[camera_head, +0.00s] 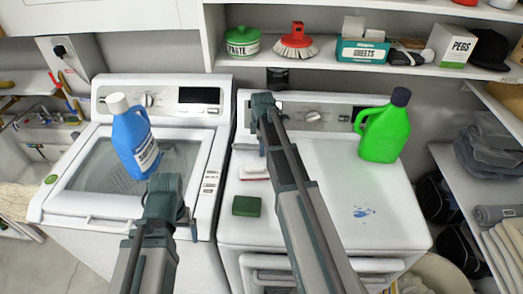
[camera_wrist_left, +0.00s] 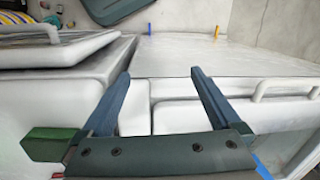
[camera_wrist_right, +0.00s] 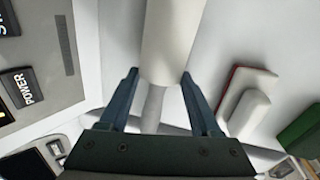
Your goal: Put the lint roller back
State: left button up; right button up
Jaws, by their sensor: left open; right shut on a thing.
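The lint roller (camera_wrist_right: 172,40), a white cylinder with a greyish handle, is between the fingers of my right gripper (camera_wrist_right: 160,85) in the right wrist view. That gripper is shut on it. My left gripper (camera_wrist_left: 160,75) is open and empty in the left wrist view. In the head view it is in front of the left machine (camera_head: 100,205), low and apart from the things on it.
A blue bottle (camera_head: 135,140) stands on the left machine. The upper shelf (camera_head: 320,67) holds several items; shelves stand at right.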

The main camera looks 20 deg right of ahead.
jog(key=shift+f, duration=0.15)
jog(key=o, duration=1.2)
jog(key=r+p, duration=0.4)
jog(key=s+r+p, duration=0.1)
jog(key=r+p, duration=0.7)
jog(key=shift+s+a+r, duration=0.1)
jog(key=shift+s+a, duration=0.2)
jog(key=shift+s, duration=0.1)
jog(key=f+b, duration=0.4)
jog(key=w+f+b, duration=0.1)
jog(key=f+b, duration=0.6)
jog(key=f, duration=0.1)
jog(key=shift+w+d+b, duration=0.3)
jog(key=shift+w+b, duration=0.1)
